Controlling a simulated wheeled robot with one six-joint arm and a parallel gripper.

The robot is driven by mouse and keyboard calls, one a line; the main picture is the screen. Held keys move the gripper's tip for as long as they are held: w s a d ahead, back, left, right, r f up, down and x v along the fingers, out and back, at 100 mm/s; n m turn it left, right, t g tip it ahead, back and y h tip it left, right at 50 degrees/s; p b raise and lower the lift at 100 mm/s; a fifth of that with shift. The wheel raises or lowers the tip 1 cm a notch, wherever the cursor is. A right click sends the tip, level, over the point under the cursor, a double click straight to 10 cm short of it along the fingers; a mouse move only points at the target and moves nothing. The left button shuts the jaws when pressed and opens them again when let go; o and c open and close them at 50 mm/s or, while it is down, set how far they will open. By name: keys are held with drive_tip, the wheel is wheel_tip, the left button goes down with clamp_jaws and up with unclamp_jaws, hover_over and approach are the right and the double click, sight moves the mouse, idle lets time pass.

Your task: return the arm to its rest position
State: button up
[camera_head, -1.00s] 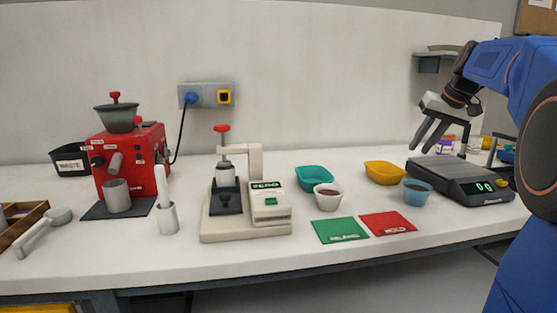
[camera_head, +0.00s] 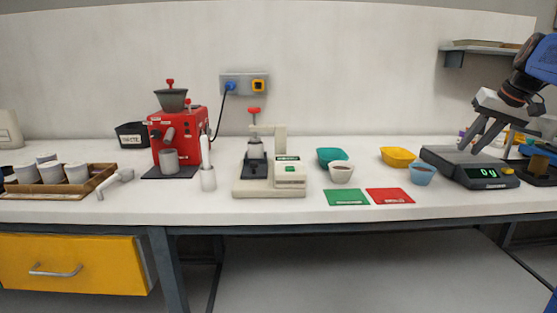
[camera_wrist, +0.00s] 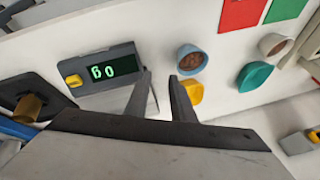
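My blue arm (camera_head: 543,65) reaches in from the right edge of the head view. My gripper (camera_head: 474,148) points down and left, close to the dark scale (camera_head: 480,168) in the picture; its height above the scale is hard to judge. In the wrist view, my gripper (camera_wrist: 160,76) shows two dark fingers apart with nothing between them. A blue cup (camera_wrist: 191,60) with brown contents lies just beyond the fingertips there. The scale display (camera_wrist: 113,67) is to their left.
A blue cup (camera_head: 422,174), yellow bowl (camera_head: 397,157), teal bowl (camera_head: 330,156) and white cup (camera_head: 341,172) stand left of the scale. A wall shelf (camera_head: 480,48) hangs above. A press (camera_head: 270,180) and red grinder (camera_head: 178,140) stand farther left. A yellow drawer (camera_head: 75,265) is below.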

drive_tip(key=s+a+f, duration=0.5)
drive_tip(key=s+a, duration=0.2)
drive_tip(key=a, duration=0.4)
drive_tip(key=s+a+f+n, duration=0.1)
drive_tip(key=s+a+f, duration=0.3)
drive_tip(key=s+f, duration=0.3)
drive_tip(key=s+a+f+n+h, duration=0.1)
drive_tip(key=s+a+f, duration=0.4)
drive_tip(key=s+f, duration=0.2)
drive_tip(key=s+a+f+n, duration=0.1)
drive_tip(key=s+a+f, duration=0.3)
drive_tip(key=s+f, duration=0.4)
drive_tip(key=shift+s+a+n, duration=0.2)
drive_tip(key=shift+s+n, duration=0.1)
drive_tip(key=shift+s, duration=0.75)
